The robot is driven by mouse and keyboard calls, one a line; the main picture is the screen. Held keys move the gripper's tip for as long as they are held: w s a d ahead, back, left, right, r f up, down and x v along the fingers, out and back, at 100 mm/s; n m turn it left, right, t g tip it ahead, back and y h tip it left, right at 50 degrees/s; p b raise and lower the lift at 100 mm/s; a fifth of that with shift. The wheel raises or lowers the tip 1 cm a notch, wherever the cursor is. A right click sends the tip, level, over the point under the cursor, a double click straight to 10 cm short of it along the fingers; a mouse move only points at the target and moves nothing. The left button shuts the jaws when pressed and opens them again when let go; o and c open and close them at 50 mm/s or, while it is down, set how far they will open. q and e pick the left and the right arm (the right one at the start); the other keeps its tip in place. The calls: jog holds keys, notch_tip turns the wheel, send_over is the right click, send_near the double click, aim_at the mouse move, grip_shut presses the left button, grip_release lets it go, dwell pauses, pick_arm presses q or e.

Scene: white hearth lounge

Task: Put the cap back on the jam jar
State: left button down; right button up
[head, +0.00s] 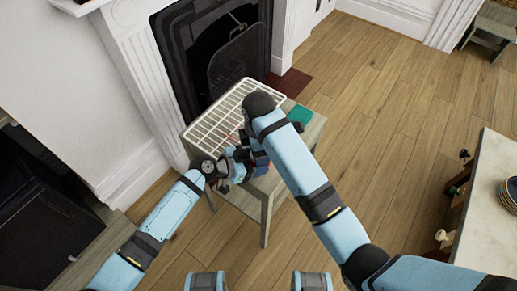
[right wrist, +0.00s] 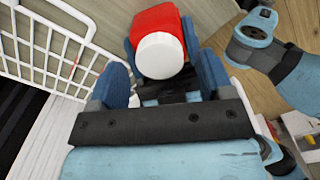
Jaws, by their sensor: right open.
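The red jam jar (right wrist: 157,19) shows at the top of the right wrist view, with the round white cap (right wrist: 160,55) at its near end. The cap looks in line with the jar, but I cannot tell whether it is seated. My right gripper (right wrist: 161,46) is open, its blue fingers on either side of the cap and jar. In the head view my right gripper (head: 257,158) is over the small table's near side, and my arms hide the jar and cap. My left gripper (head: 238,166) is close beside it; its fingers are too obscured to read.
A white wire rack (head: 218,118) covers much of the small grey table (head: 269,189) and shows at the left of the right wrist view (right wrist: 62,41). A green item (head: 299,114) lies at the table's right. The fireplace (head: 205,60) is behind; a pale-topped cabinet (head: 487,225) stands right.

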jog(key=shift+r, duration=1.7)
jog(key=shift+c, duration=0.4)
jog(key=shift+w+r+n, duration=0.25)
jog(key=shift+r+n, duration=0.75)
jog(key=shift+r, duration=0.25)
jog(key=shift+s+r+n, duration=0.2)
jog(key=shift+r+n, duration=0.3)
jog(key=shift+n, duration=0.2)
jog(key=shift+f, duration=0.1)
jog(key=shift+a+f, duration=0.15)
jog(key=shift+f, duration=0.55)
notch_tip(320, 180, down, 6)
jog(key=shift+f, duration=0.25)
